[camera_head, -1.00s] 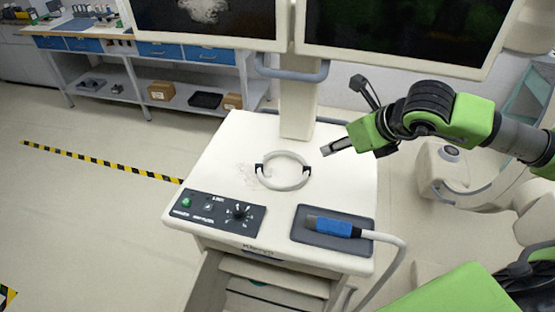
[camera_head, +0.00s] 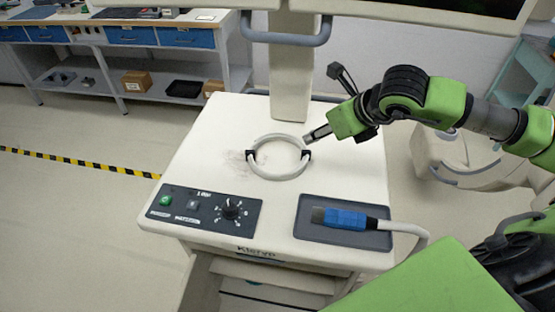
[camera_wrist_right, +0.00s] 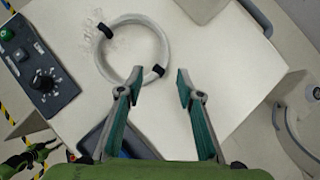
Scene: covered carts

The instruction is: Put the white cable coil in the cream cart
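The white cable coil (camera_head: 257,168) lies flat on top of the cream cart (camera_head: 215,135), with a black tie on either side. It also shows in the right wrist view (camera_wrist_right: 108,70). My right gripper (camera_head: 312,136) is at the coil's right edge, near the right-hand tie. In the wrist view my right gripper (camera_wrist_right: 158,80) is open, its left fingertip close to the coil's rim and tie; I cannot tell if it touches. Below the cart top, an opening at the front shows pale inner surfaces. Small green and black parts at the wrist view's lower left may be my left arm.
The cart top carries a dark control panel (camera_head: 200,208) at front left and a grey tray (camera_head: 308,228) with a blue-ended cable (camera_head: 345,219) at front right. A monitor post (camera_head: 291,80) with a grey handle (camera_head: 285,38) rises behind. A workbench stands at the back left.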

